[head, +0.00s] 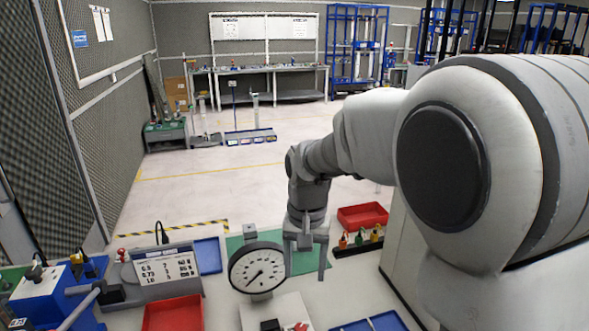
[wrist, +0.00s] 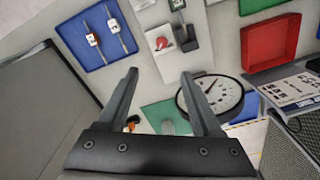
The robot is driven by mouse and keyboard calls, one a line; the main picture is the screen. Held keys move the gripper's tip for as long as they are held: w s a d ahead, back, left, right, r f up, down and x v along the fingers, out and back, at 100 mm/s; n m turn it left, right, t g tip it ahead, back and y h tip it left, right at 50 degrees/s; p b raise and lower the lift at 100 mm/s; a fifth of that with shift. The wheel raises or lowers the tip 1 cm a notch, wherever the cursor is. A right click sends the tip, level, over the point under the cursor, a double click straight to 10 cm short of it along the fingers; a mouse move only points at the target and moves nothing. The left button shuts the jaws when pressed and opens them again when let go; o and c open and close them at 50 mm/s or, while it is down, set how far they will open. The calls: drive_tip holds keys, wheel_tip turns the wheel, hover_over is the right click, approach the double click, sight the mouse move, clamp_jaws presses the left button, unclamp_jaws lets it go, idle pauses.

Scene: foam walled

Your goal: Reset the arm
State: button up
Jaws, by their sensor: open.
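My gripper (head: 307,262) hangs at the end of my arm in the head view, above the grey bench and the green mat (head: 235,243). Its two fingers point down and stand apart, just right of a round white dial gauge (head: 257,268). In the wrist view my gripper (wrist: 160,75) shows both fingers spread with nothing between them. The dial gauge (wrist: 214,97) appears there just right of the right finger, partly hidden by it. I cannot tell whether the finger touches it.
A number board (head: 168,267), a red bin (head: 172,314) and a blue tray (head: 208,255) lie to the left. Another red bin (head: 362,216) and a row of coloured items (head: 359,240) stand to the right. A blue tray (wrist: 98,42) holds two small parts. Open floor lies beyond.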

drive_tip(key=s+d+r+t, duration=0.1)
drive_tip(key=s+d+r, duration=0.2)
drive_tip(key=s, duration=0.3)
drive_tip(key=s+d+r+n+t, duration=0.1)
drive_tip(key=s+d+r+t, duration=0.1)
drive_tip(key=s, duration=0.4)
drive_tip(key=s+d+r+n+t, duration=0.1)
drive_tip(key=s+d+r+t, duration=0.1)
drive_tip(key=s+d+r, duration=0.2)
drive_tip(key=s+d, duration=0.2)
drive_tip(key=shift+s+d, duration=0.15)
drive_tip(key=shift+s, duration=0.15)
